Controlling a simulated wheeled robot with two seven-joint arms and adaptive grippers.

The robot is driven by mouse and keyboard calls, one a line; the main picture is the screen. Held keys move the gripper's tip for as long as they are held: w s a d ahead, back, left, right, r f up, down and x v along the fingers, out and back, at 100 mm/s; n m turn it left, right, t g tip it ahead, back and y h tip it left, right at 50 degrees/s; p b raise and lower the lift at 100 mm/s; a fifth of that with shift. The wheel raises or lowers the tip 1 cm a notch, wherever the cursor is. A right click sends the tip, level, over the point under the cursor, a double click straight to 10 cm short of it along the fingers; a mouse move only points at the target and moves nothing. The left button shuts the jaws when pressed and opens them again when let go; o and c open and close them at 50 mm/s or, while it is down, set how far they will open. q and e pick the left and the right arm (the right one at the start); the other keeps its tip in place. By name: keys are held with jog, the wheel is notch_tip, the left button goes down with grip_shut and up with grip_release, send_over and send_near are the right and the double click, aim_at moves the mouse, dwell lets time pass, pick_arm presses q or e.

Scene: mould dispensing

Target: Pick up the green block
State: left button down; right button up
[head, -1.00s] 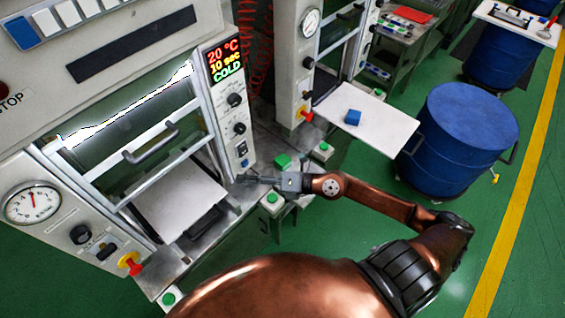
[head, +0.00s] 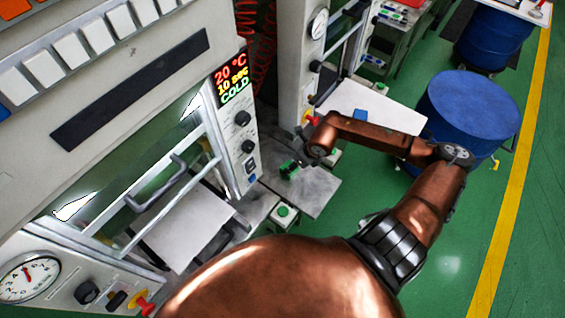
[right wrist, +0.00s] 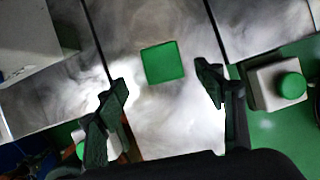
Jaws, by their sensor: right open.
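The green block (right wrist: 163,63) lies on a grey metal table. In the right wrist view it sits ahead of and between the two fingertips, apart from both. My right gripper (right wrist: 165,84) is open and empty, pointing down over the table. In the head view the green block (head: 286,165) is small and partly hidden by the dark fingers of my right gripper (head: 290,169), at the end of the copper arm. My left gripper is out of view.
The metal table (head: 312,193) is otherwise bare near the block. A press with a "COLD" display (head: 232,82) stands close on the left. Green buttons on white boxes (right wrist: 290,86) flank the table. A blue block (head: 361,113) lies on a white plate behind my arm; a blue drum (head: 470,105) stands right.

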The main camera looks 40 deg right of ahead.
aim_at(289, 177)
jog(key=x, duration=0.5)
jog(key=shift+w+d+f+p, duration=0.1)
jog(key=shift+w+f+p, duration=0.05)
jog(key=shift+f+p, duration=0.2)
jog(key=shift+x, duration=1)
jog(key=c, duration=1.2)
grip_shut()
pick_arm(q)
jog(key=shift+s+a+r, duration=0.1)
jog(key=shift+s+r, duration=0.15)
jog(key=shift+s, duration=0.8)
pick_arm(e)
jog(key=shift+r, duration=0.1)
